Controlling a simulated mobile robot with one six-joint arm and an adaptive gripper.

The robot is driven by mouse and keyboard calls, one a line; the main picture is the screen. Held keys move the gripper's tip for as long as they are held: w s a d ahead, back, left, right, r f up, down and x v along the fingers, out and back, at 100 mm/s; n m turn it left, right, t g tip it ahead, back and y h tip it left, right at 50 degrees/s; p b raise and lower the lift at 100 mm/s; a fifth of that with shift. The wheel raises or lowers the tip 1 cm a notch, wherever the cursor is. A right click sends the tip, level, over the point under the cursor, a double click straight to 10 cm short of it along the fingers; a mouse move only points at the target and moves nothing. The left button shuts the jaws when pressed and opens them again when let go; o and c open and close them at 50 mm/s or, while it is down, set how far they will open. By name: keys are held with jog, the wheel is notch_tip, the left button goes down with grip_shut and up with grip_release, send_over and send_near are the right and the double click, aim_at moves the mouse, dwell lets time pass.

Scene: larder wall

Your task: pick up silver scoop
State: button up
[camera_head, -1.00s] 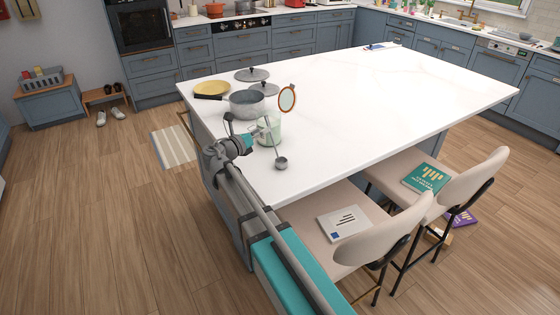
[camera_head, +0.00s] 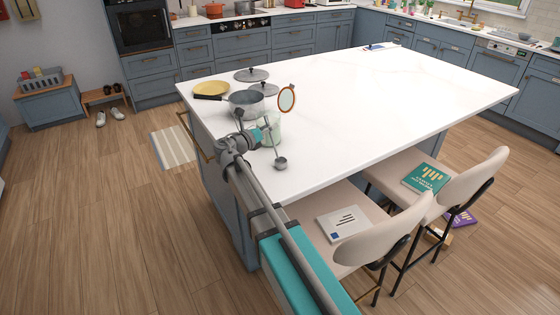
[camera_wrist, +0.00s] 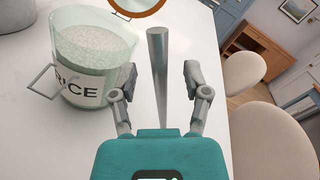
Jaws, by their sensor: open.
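The silver scoop (camera_head: 281,163) is at the near left edge of the white island top, its round bowl low and its handle rising up and leftward. In the wrist view its smooth handle (camera_wrist: 158,65) stands between my two fingers with gaps on both sides. The bowl is hidden in that view. My gripper (camera_wrist: 160,78) is open and holds nothing. In the head view my gripper (camera_head: 262,132) is partly hidden by my arm, just left of the scoop.
A pale green rice tub (camera_wrist: 95,50) with a wire handle stands close left of my fingers. A round orange-rimmed mirror (camera_head: 286,98) is behind it. Stools (camera_head: 372,242) line the right side.

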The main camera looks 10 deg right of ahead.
grip_shut()
jog(key=shift+r, duration=0.2)
dwell(0.3)
jog(key=shift+r+p, duration=0.75)
jog(key=shift+p, duration=0.2)
jog(key=s+a+r+p, duration=0.3)
jog(key=s+r+p, duration=0.8)
jog(key=s, duration=0.2)
jog(key=shift+s, duration=0.35)
